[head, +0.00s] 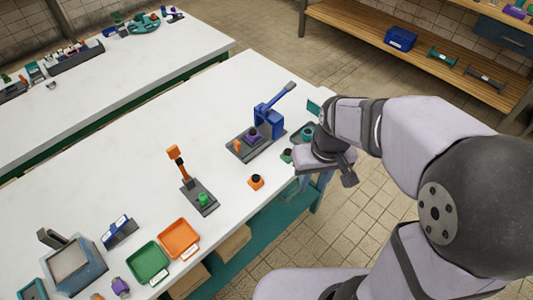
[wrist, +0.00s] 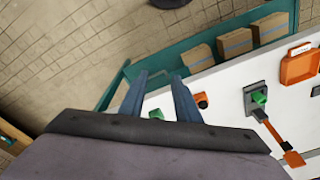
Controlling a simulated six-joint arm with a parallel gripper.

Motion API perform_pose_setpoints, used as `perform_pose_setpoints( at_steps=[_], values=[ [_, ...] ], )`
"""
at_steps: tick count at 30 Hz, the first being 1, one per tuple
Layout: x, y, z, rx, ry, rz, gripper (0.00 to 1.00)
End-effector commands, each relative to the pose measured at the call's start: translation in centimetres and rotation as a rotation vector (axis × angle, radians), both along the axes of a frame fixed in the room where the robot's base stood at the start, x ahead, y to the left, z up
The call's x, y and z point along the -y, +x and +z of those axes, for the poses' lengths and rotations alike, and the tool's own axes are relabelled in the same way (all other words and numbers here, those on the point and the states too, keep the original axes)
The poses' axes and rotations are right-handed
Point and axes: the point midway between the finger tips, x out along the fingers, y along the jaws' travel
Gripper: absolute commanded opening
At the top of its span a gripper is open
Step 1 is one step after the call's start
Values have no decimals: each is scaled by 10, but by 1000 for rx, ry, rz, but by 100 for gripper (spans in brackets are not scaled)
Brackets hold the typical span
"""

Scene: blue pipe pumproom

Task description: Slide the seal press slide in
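A blue press (head: 268,118) with a raised lever stands on a dark grey base near the right end of the white table. The press is not clear in the wrist view.
An orange-levered device (head: 180,165) with a green block stands left of the press. A small orange block (head: 256,182) and green block (head: 287,155) stand near the front edge. Green (head: 148,262) and orange (head: 179,238) trays lie front left. Cardboard boxes (wrist: 221,42) sit on a shelf below.

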Motion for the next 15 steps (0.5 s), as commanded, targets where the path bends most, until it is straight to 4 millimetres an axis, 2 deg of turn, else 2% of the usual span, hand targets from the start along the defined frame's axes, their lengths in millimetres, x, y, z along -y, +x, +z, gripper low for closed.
perform_pose_setpoints(
  at_steps=[5,9,15],
  values=[
    [-33,46,-10,58,25,122,30],
    [-79,92,-13,126,56,269,30],
    [-145,141,-13,217,97,463,30]
  ],
)
